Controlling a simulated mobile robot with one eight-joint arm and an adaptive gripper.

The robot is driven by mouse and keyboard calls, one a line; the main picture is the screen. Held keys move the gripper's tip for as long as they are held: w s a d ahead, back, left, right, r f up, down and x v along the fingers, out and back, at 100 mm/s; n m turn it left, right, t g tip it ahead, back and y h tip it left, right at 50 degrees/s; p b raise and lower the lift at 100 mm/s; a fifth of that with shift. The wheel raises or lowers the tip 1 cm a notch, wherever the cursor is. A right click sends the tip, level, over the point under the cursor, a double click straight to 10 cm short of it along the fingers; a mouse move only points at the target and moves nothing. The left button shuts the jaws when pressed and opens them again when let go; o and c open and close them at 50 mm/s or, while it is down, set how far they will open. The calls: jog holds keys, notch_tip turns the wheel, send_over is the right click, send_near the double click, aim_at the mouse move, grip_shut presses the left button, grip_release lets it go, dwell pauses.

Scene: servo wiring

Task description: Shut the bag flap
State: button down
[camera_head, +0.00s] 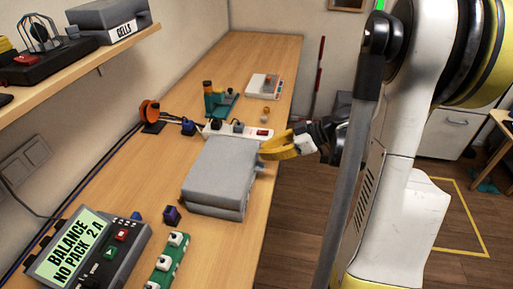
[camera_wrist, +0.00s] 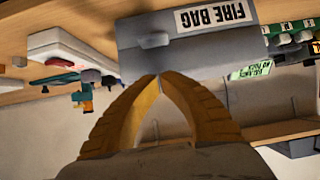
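The grey fire bag (camera_head: 218,172) lies on the wooden bench in the head view. Its top looks flat, with a seam along the near side; I cannot tell whether the flap is fully down. In the wrist view the bag (camera_wrist: 190,60) shows a white "FIRE BAG" label (camera_wrist: 215,17) and a rounded grey tab (camera_wrist: 153,40). My gripper (camera_head: 263,150) is at the bag's right side, beyond the bench edge. In the wrist view the yellow fingertips of my gripper (camera_wrist: 159,78) meet, with nothing seen between them. They overlap the bag's edge; contact is unclear.
A white power strip (camera_head: 236,130) stands just behind the bag. A balance charger (camera_head: 88,248), a green board (camera_head: 168,260) and a small purple block (camera_head: 172,215) lie in front. A shelf (camera_head: 75,62) overhangs at left. The floor right of the bench is open.

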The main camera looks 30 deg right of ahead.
aim_at(262, 166)
jog(key=shift+s+d+f+b, duration=0.15)
jog(key=shift+f+b, duration=0.4)
jog(key=shift+f, duration=0.35)
jog(key=shift+s+d+f+b, duration=0.15)
jog(key=shift+f+b, duration=0.45)
jog(key=shift+f, duration=0.3)
jog(key=shift+s+d+f+b, duration=0.15)
jog(key=shift+f+b, duration=0.4)
jog(key=shift+f, duration=0.35)
